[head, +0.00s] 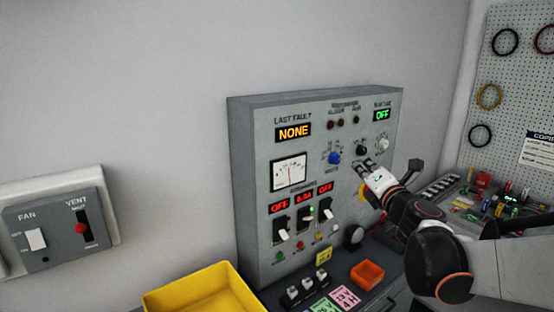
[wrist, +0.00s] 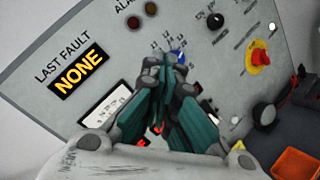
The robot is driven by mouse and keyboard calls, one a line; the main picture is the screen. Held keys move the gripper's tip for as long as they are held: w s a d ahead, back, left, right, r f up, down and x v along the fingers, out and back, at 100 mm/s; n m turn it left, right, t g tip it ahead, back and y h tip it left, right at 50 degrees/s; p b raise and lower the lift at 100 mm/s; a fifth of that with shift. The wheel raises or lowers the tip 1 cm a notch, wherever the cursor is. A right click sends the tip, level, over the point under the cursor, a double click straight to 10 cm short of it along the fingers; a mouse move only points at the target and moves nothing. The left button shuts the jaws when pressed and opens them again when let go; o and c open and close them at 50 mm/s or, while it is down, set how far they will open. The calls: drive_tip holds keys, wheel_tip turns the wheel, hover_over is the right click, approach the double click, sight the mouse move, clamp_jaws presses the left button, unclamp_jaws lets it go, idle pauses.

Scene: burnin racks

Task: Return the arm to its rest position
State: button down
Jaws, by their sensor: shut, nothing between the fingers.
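My gripper (head: 367,168) is shut and empty in front of the right half of the grey control panel (head: 250,150). In the wrist view my gripper's fingers (wrist: 165,62) are together, with their tips over the panel near a blue knob (wrist: 179,57). I cannot tell whether they touch the panel. My arm (head: 440,262) reaches in from the right edge of the head view and is bent toward the panel. In the head view the blue knob (head: 335,158) is left of the gripper. The gripper partly hides the yellow-ringed stop button (head: 363,194).
A yellow bin (head: 205,290) and an orange tray (head: 367,274) lie below the panel. A wall box with fan and vent switches (head: 60,232) is at left. A pegboard (head: 510,75) with rings and a cluttered bench are at right. The wall above is clear.

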drive_tip(key=s+d+f+m+g+h+b, duration=0.1)
drive_tip(key=s+d+f+m+g+h, duration=0.15)
drive_tip(key=s+m, duration=0.55)
drive_tip(key=s+d+f+m+g+h+b, duration=0.1)
drive_tip(key=s+d+f+m+g+h, duration=0.2)
drive_tip(key=s+m, duration=0.5)
drive_tip(key=s+a+f+m+g+y, duration=0.1)
drive_tip(key=s+a+f+m+g, duration=0.2)
drive_tip(key=s+a+f+m, duration=0.2)
drive_tip(key=s+a+f+m+g+y+b, duration=0.1)
drive_tip(key=s+a+f+m+g+y, duration=0.1)
drive_tip(key=s+f+m, duration=0.4)
drive_tip(key=s+a+f+g, duration=0.1)
drive_tip(key=s+a+f, duration=0.1)
drive_tip(key=s+f, duration=0.2)
drive_tip(key=shift+s+a+b, duration=0.3)
drive_tip(key=shift+s+a, duration=0.1)
drive_tip(key=shift+s, duration=0.45)
drive_tip(key=shift+y, duration=0.25)
